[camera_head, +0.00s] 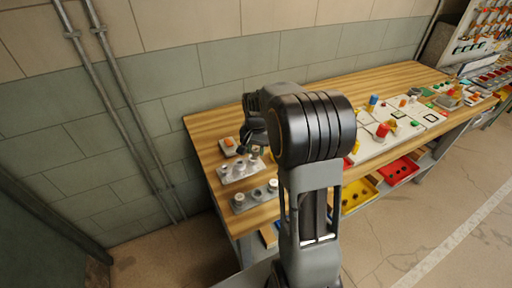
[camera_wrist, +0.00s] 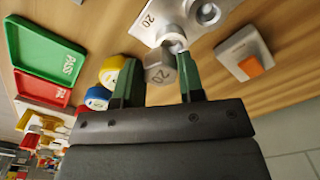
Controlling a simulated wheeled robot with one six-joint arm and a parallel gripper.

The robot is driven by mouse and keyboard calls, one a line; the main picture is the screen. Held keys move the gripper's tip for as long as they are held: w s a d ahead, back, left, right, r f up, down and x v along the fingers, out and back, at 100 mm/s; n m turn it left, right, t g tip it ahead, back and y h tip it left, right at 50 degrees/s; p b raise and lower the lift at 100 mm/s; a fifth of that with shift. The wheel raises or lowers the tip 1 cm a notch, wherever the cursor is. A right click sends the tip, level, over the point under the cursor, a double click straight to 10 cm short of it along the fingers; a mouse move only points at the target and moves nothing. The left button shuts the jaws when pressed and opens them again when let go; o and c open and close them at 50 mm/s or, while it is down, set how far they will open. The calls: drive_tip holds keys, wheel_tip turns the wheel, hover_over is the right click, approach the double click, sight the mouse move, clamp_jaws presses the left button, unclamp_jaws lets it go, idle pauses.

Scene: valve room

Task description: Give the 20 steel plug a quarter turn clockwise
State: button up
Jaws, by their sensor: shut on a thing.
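The steel plug marked 20 (camera_wrist: 159,74) is between the two green-lined fingers of my gripper (camera_wrist: 158,72) in the wrist view. My gripper is shut on it. The plug is beside a pale metal block marked 20 (camera_wrist: 150,22), next to a round fitting on that block. I cannot tell how deep the plug sits. In the head view my gripper (camera_head: 253,150) is low over the left end of the bench, at the block (camera_head: 228,180), and the arm partly hides the spot.
A grey block with an orange top (camera_wrist: 245,52) lies close by. A yellow-and-white cap (camera_wrist: 111,72) and a blue one (camera_wrist: 97,98) stand on the other side. A green PASS tray (camera_wrist: 45,55) and a red tray (camera_wrist: 38,88) lie farther off. Another block (camera_head: 256,198) stands near the bench's front edge.

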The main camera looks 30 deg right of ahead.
sight(253, 150)
drive_tip(key=shift+n, duration=1.2)
drive_tip(key=shift+w+f, duration=0.15)
drive_tip(key=shift+w, duration=0.05)
drive_tip(key=shift+w+f, duration=0.5)
drive_tip(key=shift+w, duration=0.15)
drive_tip(key=shift+w, duration=0.1)
drive_tip(key=shift+f+b, duration=0.45)
drive_tip(key=shift+f, duration=0.1)
drive_tip(key=shift+f, duration=0.25)
drive_tip(key=shift+f+b, duration=0.3)
drive_tip(key=shift+f, duration=0.1)
idle(1.3)
drive_tip(key=shift+f+m, duration=0.1)
drive_tip(key=shift+m, duration=1.4)
